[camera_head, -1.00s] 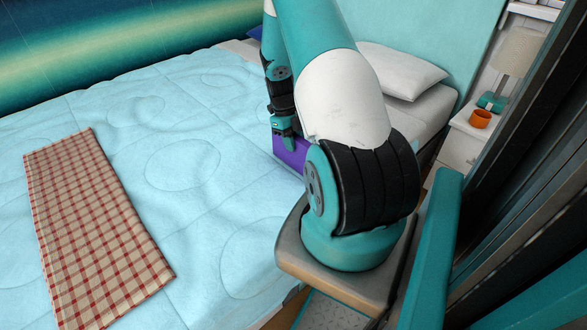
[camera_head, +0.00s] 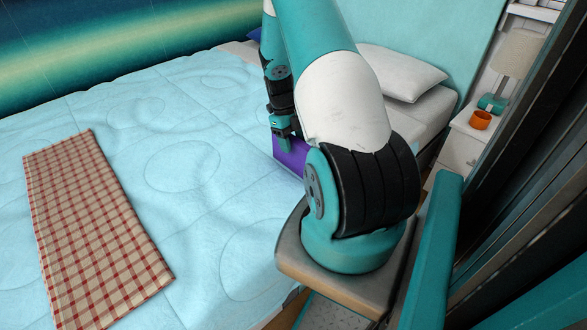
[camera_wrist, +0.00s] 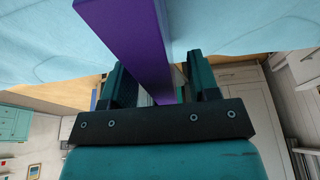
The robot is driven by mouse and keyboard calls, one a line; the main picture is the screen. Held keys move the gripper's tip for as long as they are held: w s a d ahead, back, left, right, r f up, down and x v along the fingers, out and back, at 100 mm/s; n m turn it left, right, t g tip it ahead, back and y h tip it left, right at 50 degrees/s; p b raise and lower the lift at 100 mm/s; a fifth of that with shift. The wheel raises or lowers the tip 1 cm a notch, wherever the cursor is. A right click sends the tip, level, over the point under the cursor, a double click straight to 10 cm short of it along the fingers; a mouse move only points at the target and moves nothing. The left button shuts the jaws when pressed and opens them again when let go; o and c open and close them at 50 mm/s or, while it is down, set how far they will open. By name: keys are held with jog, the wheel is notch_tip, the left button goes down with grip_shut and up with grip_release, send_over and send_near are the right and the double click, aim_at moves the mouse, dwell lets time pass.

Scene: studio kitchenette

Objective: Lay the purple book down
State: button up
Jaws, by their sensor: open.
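The purple book (camera_head: 291,157) is on the near right part of the bed in the head view, partly hidden behind my arm. It seems to stand on edge. In the wrist view the book (camera_wrist: 146,55) runs as a long narrow purple bar between the two fingers. My gripper (camera_wrist: 158,78) is open, with one finger on each side of the book. In the head view my gripper (camera_head: 286,143) is at the book's top; its fingers are mostly hidden.
The bed's light blue quilt (camera_head: 190,160) is broad and mostly clear. A red checked cloth (camera_head: 90,235) lies at the left. A white pillow (camera_head: 400,72) is at the head end. An orange cup (camera_head: 480,120) and a lamp (camera_head: 516,55) stand on the nightstand (camera_head: 460,150).

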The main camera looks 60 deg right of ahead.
jog(key=p+v, duration=0.1)
jog(key=v, duration=1.5)
jog(key=shift+w+r, duration=0.1)
jog(key=shift+r, duration=0.05)
jog(key=w+a+r+n+t, duration=0.1)
jog(key=a+r+n, duration=0.2)
jog(key=a+n, duration=0.65)
jog(key=w+a+r+n+t, duration=0.1)
jog(key=a+r+n, duration=0.3)
jog(key=a+n, duration=0.55)
jog(key=a+r+n+t, duration=0.1)
jog(key=a+r+n, duration=0.2)
jog(key=a+n, duration=0.6)
jog(key=s+a+r+n+y, duration=0.3)
jog(key=s+a+n, duration=1.3)
jog(key=a+n, duration=0.3)
notch_tip(320, 180, up, 12)
jog(key=p, duration=1.2)
jog(key=shift+a, duration=0.2)
jog(key=shift+r, duration=0.1)
jog(key=shift+c, duration=0.2)
